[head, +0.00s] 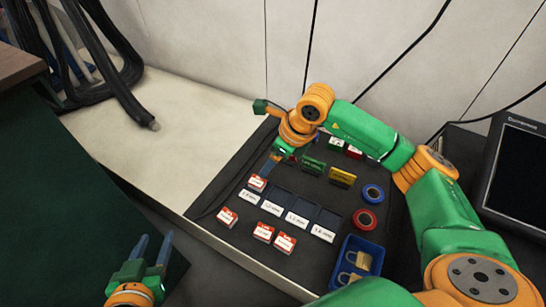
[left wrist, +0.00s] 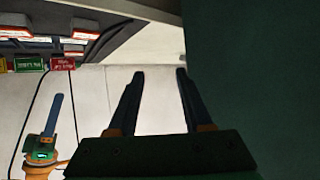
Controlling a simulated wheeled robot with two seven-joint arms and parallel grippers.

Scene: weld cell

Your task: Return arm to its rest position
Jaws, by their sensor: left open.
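My left gripper (head: 152,249) is at the lower left of the head view, beside the dark green surface. Its two blue fingers are apart with nothing between them. They also show apart and empty in the left wrist view (left wrist: 160,95). My right arm (head: 370,140) reaches in from the right. Its gripper (head: 269,164) hangs above the back left part of the dark mat, near a red-and-white box (head: 257,183). The right gripper also shows at the left of the left wrist view (left wrist: 56,118). Its fingers overlap, so I cannot tell its opening.
The dark mat (head: 205,196) carries labelled slots, several red-and-white boxes, a blue tape roll (head: 373,193) and a red one (head: 365,220). A blue bin (head: 372,246) holds padlocks. A monitor (head: 520,175) stands right. Dark cables (head: 115,75) hang at the back left.

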